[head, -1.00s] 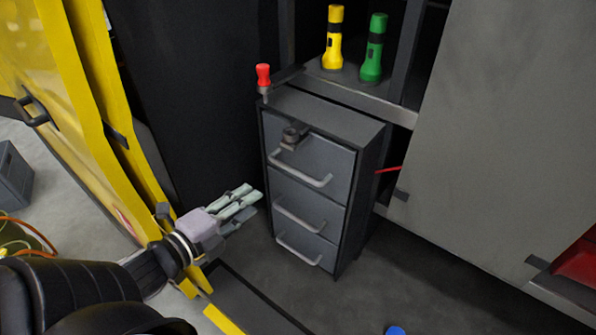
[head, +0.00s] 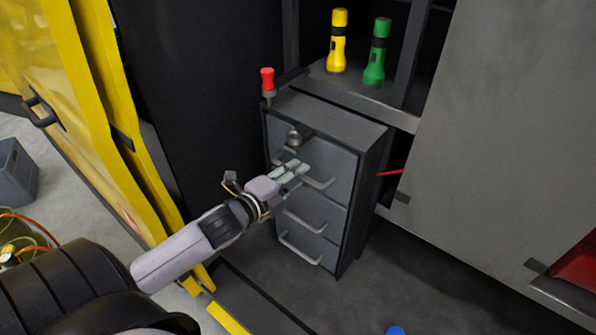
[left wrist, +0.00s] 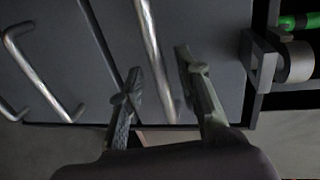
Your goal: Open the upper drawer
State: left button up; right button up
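The grey cabinet (head: 335,118) has three drawers, each with a bar handle. The upper drawer (head: 335,160) looks shut. Its handle (head: 320,183) is partly hidden behind my left gripper (head: 298,170). In the left wrist view my left gripper (left wrist: 160,65) is open, one finger on each side of the upper handle (left wrist: 149,35). I cannot tell whether either finger touches it. My right gripper is not in view.
A red-handled tool (head: 267,80) stands at the cabinet's back left corner. A yellow flashlight (head: 338,42) and a green flashlight (head: 376,55) stand on the shelf (head: 350,91) behind. A yellow panel (head: 95,130) rises at left. The floor before the drawers is mostly clear.

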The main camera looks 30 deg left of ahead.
pick_arm(q)
jog(key=shift+x, duration=0.85)
grip_shut()
dwell(0.3)
